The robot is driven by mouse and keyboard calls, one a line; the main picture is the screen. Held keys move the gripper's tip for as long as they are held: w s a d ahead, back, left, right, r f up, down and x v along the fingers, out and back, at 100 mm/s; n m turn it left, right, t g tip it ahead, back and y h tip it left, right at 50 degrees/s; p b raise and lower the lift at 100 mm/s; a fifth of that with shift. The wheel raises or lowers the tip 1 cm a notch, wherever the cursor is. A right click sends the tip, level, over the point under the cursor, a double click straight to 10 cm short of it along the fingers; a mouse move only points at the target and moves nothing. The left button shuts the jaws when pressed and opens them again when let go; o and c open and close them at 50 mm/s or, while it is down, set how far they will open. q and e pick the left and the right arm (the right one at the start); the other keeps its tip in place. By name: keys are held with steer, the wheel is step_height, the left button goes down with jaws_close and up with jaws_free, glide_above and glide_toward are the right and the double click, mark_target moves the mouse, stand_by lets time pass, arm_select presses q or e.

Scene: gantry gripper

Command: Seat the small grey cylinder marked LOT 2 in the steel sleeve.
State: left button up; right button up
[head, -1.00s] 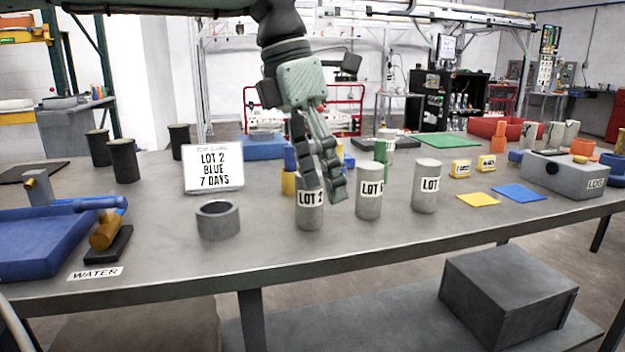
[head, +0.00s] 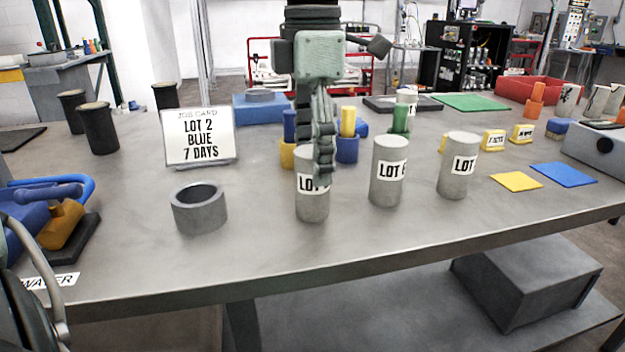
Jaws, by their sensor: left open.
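The small grey cylinder (head: 312,206) stands upright near the middle of the table; its label was readable as LOT 2 earlier and is now partly covered. My left gripper (head: 315,150) hangs over it from above, open, with a finger in front of its upper part and label. I cannot tell whether the fingers touch it or straddle it. The steel sleeve (head: 200,218), a short grey ring with an open top, stands to the left of the cylinder and looks empty. My right gripper is not in view.
Two similar grey cylinders, the middle one (head: 387,180) and the right one (head: 459,170), stand close to the right. A job card (head: 198,138) reading LOT 2 BLUE 7 DAYS stands behind the sleeve. The table (head: 260,240) is bare between sleeve and cylinder.

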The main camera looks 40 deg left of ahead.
arm_select(q)
steer(key=shift+f, duration=1.35)
steer(key=shift+r, duration=0.1)
jaws_close()
